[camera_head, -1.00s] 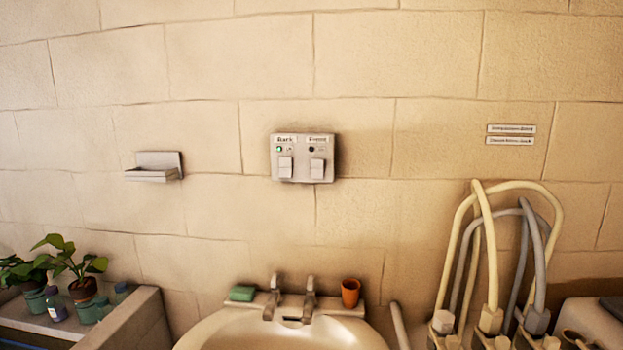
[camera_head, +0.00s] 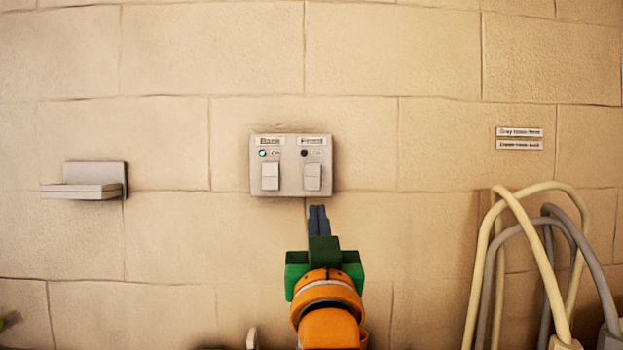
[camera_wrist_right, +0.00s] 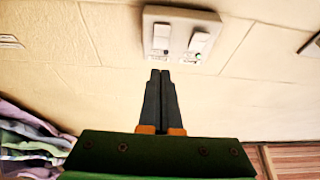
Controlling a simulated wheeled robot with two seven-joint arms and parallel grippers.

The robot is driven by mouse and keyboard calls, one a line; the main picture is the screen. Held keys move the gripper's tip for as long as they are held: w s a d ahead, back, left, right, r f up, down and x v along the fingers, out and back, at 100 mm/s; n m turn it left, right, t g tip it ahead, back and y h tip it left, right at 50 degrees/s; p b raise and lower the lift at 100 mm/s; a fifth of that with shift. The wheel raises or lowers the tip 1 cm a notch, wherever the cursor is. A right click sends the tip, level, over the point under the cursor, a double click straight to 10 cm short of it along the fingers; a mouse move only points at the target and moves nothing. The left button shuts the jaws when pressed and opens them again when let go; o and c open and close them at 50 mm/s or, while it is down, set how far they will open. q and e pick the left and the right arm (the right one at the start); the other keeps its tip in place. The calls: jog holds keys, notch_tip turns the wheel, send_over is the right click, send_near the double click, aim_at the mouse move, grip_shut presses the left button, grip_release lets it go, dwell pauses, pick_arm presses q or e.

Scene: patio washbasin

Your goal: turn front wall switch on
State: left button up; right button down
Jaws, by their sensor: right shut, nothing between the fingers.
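A pale switch box (camera_head: 291,165) is mounted on the stone wall, with two white rockers. The left one, the Back switch (camera_head: 270,177), has a lit green lamp above it. The right one, the front wall switch (camera_head: 312,177), has a dark lamp above it and a hard-to-read label. My right gripper (camera_head: 318,208) is shut and empty, its tips just below the box under the front switch. In the right wrist view the box appears upside down, with the front switch (camera_wrist_right: 162,37) beyond the fingertips (camera_wrist_right: 160,72). Contact cannot be told. My left gripper is not in view.
A small wall shelf (camera_head: 92,184) is at the left. Cream and grey hoses (camera_head: 545,240) loop at the right below two small label plates (camera_head: 519,138). The wall around the box is bare. Folded cloths (camera_wrist_right: 30,140) show at the wrist view's left.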

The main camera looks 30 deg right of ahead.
aim_at(312, 169)
jog(key=p+x, duration=0.6)
jog(key=x, duration=0.7)
jog(key=shift+w, duration=0.15)
jog(key=shift+w+d, duration=0.2)
jog(key=shift+w, duration=0.15)
jog(key=shift+p, duration=0.3)
